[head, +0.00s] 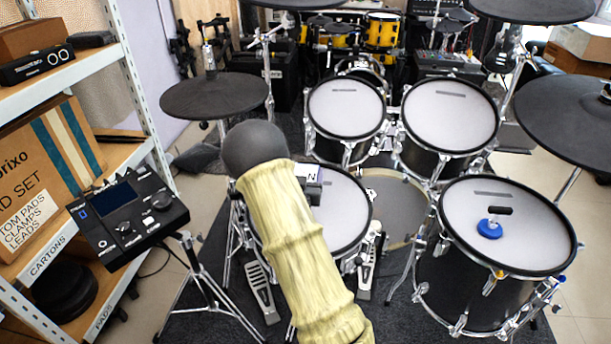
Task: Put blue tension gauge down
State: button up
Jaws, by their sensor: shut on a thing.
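A blue tension gauge (490,228) appears in the head view at the right, over the white mesh head of the right floor drum (530,240). It has a round blue base, a pale short stem and a black crossbar on top. It looks upright and resting on the mesh. No finger of mine shows around it. My arm, in a yellowish sleeve with a dark rounded end, rises through the middle of the picture. My gripper does not show; it is probably hidden behind the arm.
A small grey-and-black box marked N (309,182) shows beside my sleeve, over the middle drum (345,215), partly hidden. Two tom pads (345,108) stand behind. A black drum module (128,217) on a stand and a shelf (75,235) of cartons are left. Dark cymbal pads (570,118) overhang the right.

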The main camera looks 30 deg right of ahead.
jog(key=shift+f+b, duration=0.4)
jog(key=shift+b, duration=0.1)
jog(key=shift+s+f, duration=0.15)
jog(key=shift+f, duration=0.1)
jog(key=o, duration=1.5)
jog(key=shift+s+f, duration=0.1)
jog(key=shift+f, duration=0.1)
jog(key=shift+c, duration=0.2)
jog(key=shift+r, duration=0.1)
jog(key=shift+r+p, duration=0.55)
jog(key=shift+p, duration=0.1)
jog(key=v, duration=0.7)
jog(key=shift+a+r+p, duration=0.15)
jog(key=shift+p, duration=0.25)
